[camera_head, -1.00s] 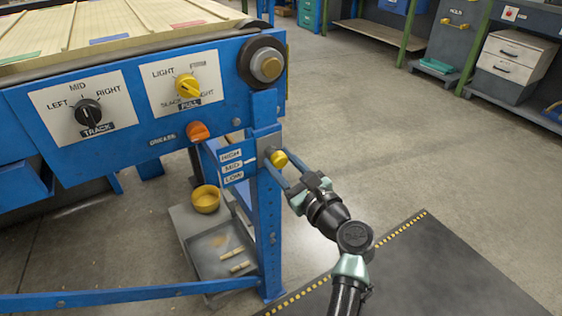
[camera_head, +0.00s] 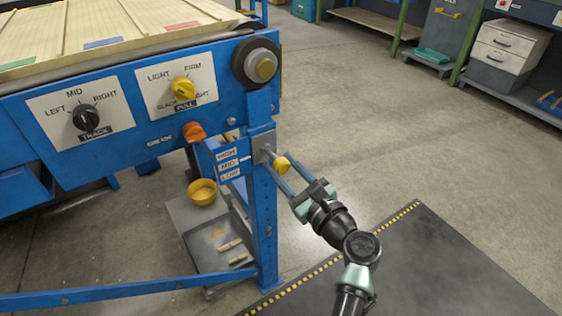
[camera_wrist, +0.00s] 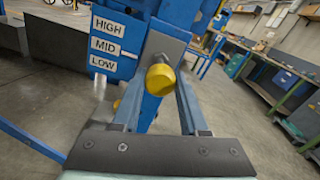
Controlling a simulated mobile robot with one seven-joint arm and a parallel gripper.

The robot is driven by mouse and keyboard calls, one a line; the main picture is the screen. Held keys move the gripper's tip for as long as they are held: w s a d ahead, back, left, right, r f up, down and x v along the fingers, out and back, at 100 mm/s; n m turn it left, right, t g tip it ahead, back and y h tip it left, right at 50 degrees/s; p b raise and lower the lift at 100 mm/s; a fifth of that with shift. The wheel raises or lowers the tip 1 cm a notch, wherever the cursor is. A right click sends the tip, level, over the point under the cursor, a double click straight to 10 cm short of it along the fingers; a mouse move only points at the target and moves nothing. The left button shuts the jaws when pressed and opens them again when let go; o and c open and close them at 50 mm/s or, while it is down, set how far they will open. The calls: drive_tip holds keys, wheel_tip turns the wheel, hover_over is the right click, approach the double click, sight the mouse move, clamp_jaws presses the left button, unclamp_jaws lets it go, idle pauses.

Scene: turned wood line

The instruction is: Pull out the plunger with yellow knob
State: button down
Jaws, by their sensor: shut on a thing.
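The plunger's yellow knob (camera_head: 282,164) stands out from a grey plate on the blue machine leg, beside the HIGH, MID, LOW labels (camera_head: 228,166). A short metal shaft shows between knob and plate in the head view. My gripper (camera_head: 281,167) is shut on the knob, one finger on either side of it. In the wrist view the knob (camera_wrist: 160,79) sits between the two long fingers, in front of the grey plate (camera_wrist: 166,48). The far fingertips are partly hidden behind it.
Above are an orange GREASE knob (camera_head: 194,132), a yellow PULL dial (camera_head: 183,89) and a black TRACK dial (camera_head: 86,117). The floor to the right is open.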

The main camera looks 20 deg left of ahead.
drive_tip(key=c, duration=0.8)
unclamp_jaws()
drive_tip(key=shift+s+d+f, duration=0.1)
drive_tip(key=shift+d+f, duration=0.05)
drive_tip(key=shift+f, duration=0.05)
drive_tip(key=shift+c, duration=0.2)
drive_tip(key=o, duration=0.4)
drive_tip(key=shift+r, duration=0.15)
drive_tip(key=p+v, duration=0.3)
drive_tip(key=v, duration=1)
drive_tip(key=shift+p, duration=0.3)
